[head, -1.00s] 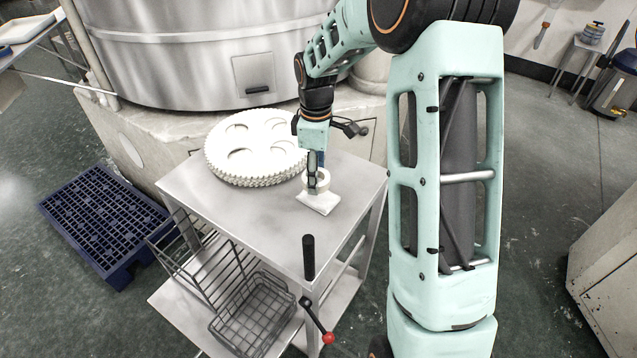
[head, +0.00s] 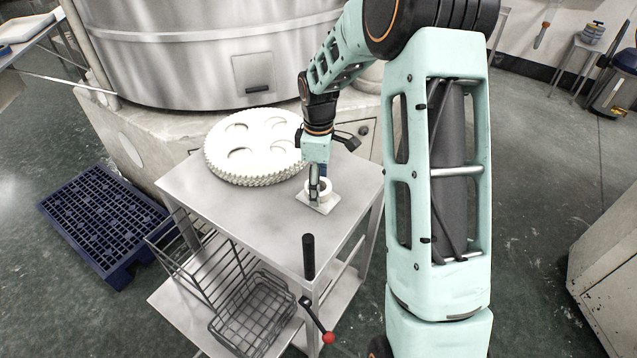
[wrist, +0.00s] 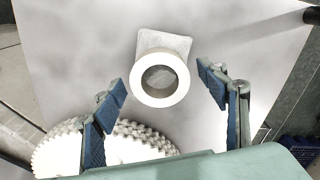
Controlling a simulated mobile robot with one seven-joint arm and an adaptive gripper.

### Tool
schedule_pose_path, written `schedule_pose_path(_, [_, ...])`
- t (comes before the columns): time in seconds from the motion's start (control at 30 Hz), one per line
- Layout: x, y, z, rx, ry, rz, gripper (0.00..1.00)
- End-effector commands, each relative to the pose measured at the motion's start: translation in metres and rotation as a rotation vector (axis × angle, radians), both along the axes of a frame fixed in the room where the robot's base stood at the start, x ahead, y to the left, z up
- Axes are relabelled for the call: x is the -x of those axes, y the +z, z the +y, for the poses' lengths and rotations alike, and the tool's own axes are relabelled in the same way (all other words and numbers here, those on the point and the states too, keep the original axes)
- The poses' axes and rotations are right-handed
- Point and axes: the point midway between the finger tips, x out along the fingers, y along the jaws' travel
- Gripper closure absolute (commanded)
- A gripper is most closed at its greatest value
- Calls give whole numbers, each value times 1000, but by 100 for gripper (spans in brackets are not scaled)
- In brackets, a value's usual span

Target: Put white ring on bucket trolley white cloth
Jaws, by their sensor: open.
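The white ring (head: 326,188) lies on the white cloth (head: 318,208) on top of the steel trolley (head: 262,215). In the wrist view the ring (wrist: 162,98) overlaps one end of the cloth (wrist: 166,40), and its hole is open to the camera. My gripper (head: 317,196) is low over the trolley top at the ring. In the wrist view the fingers of my gripper (wrist: 161,84) are spread wide, one on each side of the ring, with clear gaps between them and it. In the head view a finger hides part of the ring.
A stack of white toothed discs (head: 255,150) takes up the far left of the trolley top. An upright black handle (head: 308,256) stands at the front corner. A wire basket (head: 252,315) is on the lower shelf. A blue pallet (head: 105,215) lies on the floor at left.

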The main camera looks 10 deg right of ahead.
Motion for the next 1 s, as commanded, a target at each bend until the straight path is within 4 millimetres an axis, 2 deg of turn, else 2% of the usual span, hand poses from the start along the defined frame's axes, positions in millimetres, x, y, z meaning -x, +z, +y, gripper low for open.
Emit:
schedule_pose_path(0.23, [-1, 10, 0, 0, -1, -3, 33])
schedule_pose_path(0.7, [-1, 102, 0, 0, -1, -4, 33])
schedule_pose_path(0.83, [-1, 116, 0, 1, -1, -2, 33])
schedule_pose_path(1.0, [0, 124, 0, 0, 0, -1, 33])
